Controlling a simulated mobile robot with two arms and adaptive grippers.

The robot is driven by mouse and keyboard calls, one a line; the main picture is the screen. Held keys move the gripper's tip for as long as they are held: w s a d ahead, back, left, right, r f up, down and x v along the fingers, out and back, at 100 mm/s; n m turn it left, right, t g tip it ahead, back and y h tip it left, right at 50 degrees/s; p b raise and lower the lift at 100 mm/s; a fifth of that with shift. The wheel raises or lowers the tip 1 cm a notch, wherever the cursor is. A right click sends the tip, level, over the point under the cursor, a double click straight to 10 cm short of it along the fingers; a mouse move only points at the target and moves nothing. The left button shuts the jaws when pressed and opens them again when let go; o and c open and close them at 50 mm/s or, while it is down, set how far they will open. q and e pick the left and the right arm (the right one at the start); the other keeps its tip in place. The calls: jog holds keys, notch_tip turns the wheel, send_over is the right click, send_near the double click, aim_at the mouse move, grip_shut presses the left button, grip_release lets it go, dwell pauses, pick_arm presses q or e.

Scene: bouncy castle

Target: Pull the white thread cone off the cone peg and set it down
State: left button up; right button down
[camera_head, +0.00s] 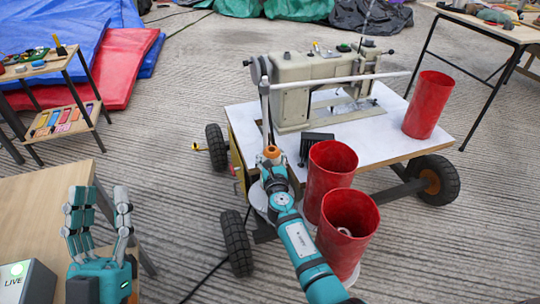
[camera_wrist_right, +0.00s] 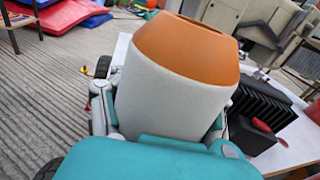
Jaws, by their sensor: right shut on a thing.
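The white thread cone (camera_wrist_right: 175,100) has an orange top (camera_wrist_right: 187,40) and fills the middle of the right wrist view. My right gripper (camera_head: 271,168) is shut around its lower white part. In the head view the orange tip (camera_head: 271,151) shows above my fingers, at the left edge of the sewing machine table. The cone looks roughly upright. The cone peg cannot be made out, so I cannot tell whether the cone is still on it. My left gripper (camera_head: 100,208) is open and empty, fingers upward, above the wooden table at the left.
A sewing machine (camera_head: 315,90) stands on a wheeled white-topped table (camera_head: 375,133). A thin upright post (camera_head: 264,112) rises close behind the cone. Red bins (camera_head: 332,172) stand right of my right gripper, and a black finned block (camera_wrist_right: 268,112) sits beside the cone.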

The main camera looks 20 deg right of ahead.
pick_arm(q)
jog(key=w+f+g+y+p, duration=0.2)
jog(key=w+f+g, duration=0.2)
jog(key=f+g, duration=0.3)
notch_tip(320, 180, down, 4)
jog(key=shift+a+r+g+p, duration=0.2)
jog(key=shift+g+p, duration=0.1)
jog(key=shift+p, duration=0.05)
dwell(2.7)
jog(key=shift+y, duration=0.3)
jog(key=s+a+f+g+y+p, duration=0.1)
jog(key=s+a+f+g+p, duration=0.1)
jog(key=s+f+g, duration=0.3)
jog(key=s+a+f+g+y+p, duration=0.2)
jog(key=s+f+g, duration=0.3)
jog(key=f, duration=0.4)
jog(key=shift+a+n+g, duration=0.3)
jog(key=shift+a+n, duration=0.1)
jog(key=shift+a, duration=0.05)
dwell(1.4)
